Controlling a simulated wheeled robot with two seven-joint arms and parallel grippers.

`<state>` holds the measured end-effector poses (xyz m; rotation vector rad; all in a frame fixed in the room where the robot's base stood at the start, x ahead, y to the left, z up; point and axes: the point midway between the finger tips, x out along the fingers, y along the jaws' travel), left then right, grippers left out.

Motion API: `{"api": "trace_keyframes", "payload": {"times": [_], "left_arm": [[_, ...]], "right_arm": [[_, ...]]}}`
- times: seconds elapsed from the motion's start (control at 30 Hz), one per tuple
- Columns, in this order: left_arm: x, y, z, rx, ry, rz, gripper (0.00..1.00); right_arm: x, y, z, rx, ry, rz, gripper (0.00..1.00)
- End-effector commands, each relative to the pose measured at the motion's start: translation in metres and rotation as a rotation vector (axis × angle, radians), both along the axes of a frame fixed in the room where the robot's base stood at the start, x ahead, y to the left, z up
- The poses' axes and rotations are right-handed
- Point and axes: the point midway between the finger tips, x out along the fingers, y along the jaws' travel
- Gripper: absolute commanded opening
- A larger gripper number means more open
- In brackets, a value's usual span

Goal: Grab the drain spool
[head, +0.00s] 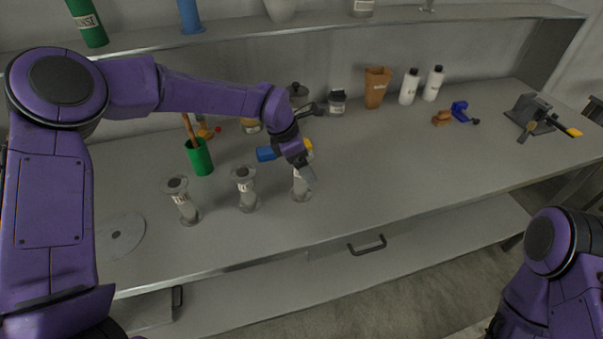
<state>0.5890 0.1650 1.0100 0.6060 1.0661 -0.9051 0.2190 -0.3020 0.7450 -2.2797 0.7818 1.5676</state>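Three grey spools with white labels stand upright in a row on the bench: a left spool (185,205), a middle spool (246,192) and a right spool (301,190). The label print is too small to read surely, so I cannot tell which is the drain spool. My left gripper (305,172) is at the top of the right spool and hides its upper end. Whether its fingers are open or shut on the spool cannot be told. My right gripper is out of view; only part of that arm shows at the lower right.
A green cup (200,158) stands behind the left spools, and a grey disc (122,236) lies at the left. A blue-and-yellow tool (267,154) lies behind my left gripper. Bottles (409,87) and a brown container (376,88) stand at the back. The bench's front right (400,175) is clear.

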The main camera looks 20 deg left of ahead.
Motion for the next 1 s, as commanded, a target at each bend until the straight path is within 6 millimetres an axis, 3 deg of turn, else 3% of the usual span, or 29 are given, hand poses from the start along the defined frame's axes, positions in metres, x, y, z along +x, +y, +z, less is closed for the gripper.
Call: {"api": "trace_keyframes", "payload": {"times": [0.07,0.3,0.33,0.67,0.83,1.0], "left_arm": [[0.0,0.0,0.0,0.0,0.0,0.001,0.94],[0.0,0.001,0.0,0.0,0.0,0.001,0.2],[0.0,0.001,0.0,0.0,0.0,0.001,0.13],[0.0,0.0,0.007,-0.002,-0.001,0.001,0.13],[-0.001,0.0,0.033,-0.002,-0.006,0.001,0.13],[-0.039,-0.014,0.076,-0.003,-0.009,-0.002,0.13]], "right_arm": [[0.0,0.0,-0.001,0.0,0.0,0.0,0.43],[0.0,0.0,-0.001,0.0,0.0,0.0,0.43],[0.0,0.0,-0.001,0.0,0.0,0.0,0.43],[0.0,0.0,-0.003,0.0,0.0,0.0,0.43],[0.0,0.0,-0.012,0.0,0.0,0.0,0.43],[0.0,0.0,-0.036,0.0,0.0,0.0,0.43]]}}
